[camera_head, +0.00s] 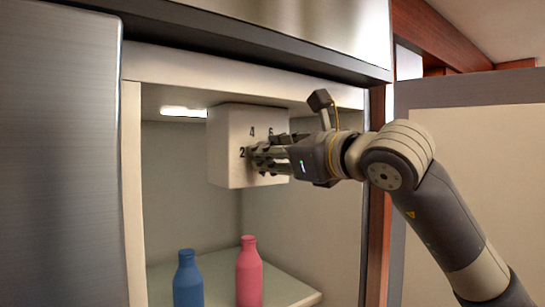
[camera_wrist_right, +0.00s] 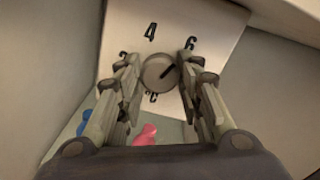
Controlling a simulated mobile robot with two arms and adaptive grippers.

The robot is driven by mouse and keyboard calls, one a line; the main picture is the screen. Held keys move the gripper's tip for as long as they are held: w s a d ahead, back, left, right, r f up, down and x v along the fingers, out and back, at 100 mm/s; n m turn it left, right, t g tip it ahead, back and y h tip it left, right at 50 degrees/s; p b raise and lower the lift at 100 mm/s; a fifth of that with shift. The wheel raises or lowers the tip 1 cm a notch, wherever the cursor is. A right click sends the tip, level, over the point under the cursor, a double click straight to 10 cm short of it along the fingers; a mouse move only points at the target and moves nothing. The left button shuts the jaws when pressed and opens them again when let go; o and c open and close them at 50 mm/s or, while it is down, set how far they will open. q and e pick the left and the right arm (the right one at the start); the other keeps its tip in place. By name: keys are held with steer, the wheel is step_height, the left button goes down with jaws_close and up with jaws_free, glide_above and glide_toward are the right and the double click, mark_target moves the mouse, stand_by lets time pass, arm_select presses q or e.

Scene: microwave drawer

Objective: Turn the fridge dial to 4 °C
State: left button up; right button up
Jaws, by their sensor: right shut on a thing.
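The fridge dial (camera_wrist_right: 160,72) is a round grey knob on a pale box (camera_head: 232,150) hanging inside the open fridge. The numbers 4 and 6 show above the dial in the wrist view, and a 2 is partly hidden at left. The dial's black pointer line slants up and right, toward the 6. My right gripper (camera_head: 255,158) reaches in from the right. In the wrist view the fingers of my right gripper (camera_wrist_right: 159,64) stand on either side of the dial, shut on it. In the head view the fingers hide the dial. My left gripper is not in view.
A blue bottle (camera_head: 187,280) and a pink bottle (camera_head: 249,275) stand on the shelf (camera_head: 290,290) below the box. A steel panel (camera_head: 60,150) stands at left. The fridge's right side wall (camera_head: 310,215) is below my right arm. Space between the box and bottles is free.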

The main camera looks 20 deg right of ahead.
steer(key=shift+n+b, duration=1.7)
steer(key=shift+n, duration=3.4)
steer(key=o, duration=1.1)
steer(key=shift+c, duration=0.2)
steer(key=shift+s+a, duration=0.1)
steer(key=v, duration=1.2)
